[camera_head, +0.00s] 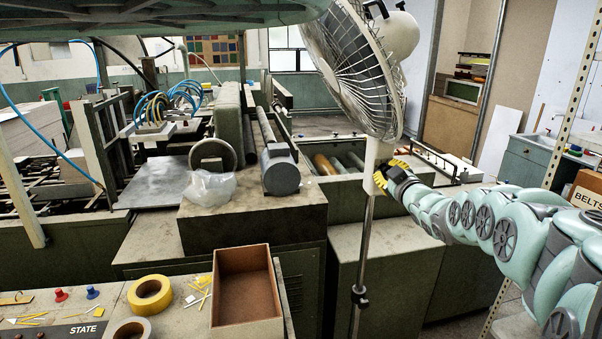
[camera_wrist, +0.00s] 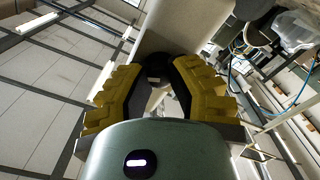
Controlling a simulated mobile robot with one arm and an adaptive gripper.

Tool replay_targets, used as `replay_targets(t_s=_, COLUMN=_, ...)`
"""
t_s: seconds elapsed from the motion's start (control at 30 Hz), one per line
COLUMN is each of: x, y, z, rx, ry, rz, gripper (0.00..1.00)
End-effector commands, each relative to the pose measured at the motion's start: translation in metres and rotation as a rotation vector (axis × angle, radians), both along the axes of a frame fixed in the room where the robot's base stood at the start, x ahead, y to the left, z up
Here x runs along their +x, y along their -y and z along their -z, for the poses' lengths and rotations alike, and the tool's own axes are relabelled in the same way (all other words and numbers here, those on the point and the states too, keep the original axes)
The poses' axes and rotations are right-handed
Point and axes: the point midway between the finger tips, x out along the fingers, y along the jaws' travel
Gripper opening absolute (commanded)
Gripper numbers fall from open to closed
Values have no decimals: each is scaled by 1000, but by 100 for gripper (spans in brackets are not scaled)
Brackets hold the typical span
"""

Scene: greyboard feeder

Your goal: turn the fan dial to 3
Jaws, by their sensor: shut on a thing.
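The white stand fan (camera_head: 348,65) stands right of centre in the head view, its caged head tilted and its pole running down to the floor. Its pale control housing (camera_head: 371,160) is on the pole below the head; it also shows at the top of the wrist view (camera_wrist: 172,32). My gripper (camera_head: 383,178) comes from the right and meets the housing. In the wrist view its yellow ribbed fingers (camera_wrist: 158,82) close on a small dark round dial (camera_wrist: 156,70). The dial's markings and pointer cannot be read, and the fingers hide its sides.
A workbench in front holds an open cardboard box (camera_head: 248,331), a yellow tape roll (camera_head: 150,295) and small loose pieces. A green machine with a grey motor (camera_head: 281,172) stands behind the fan's left side. A perforated metal post (camera_head: 574,95) rises at the right near my arm.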

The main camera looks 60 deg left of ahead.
Motion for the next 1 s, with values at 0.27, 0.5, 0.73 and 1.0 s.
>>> replay_targets(t_s=0.27, x=1, y=2, z=4, rx=-7, ry=-9, rz=5, gripper=0)
replay_targets(t_s=0.5, x=1, y=1, z=3, rx=-5, ry=-8, rz=3, gripper=38)
replay_targets(t_s=0.73, x=0, y=1, z=2, rx=-2, ry=-4, rz=2, gripper=55)
replay_targets(t_s=1.0, x=0, y=2, z=1, rx=0, ry=-5, rz=0, gripper=55)
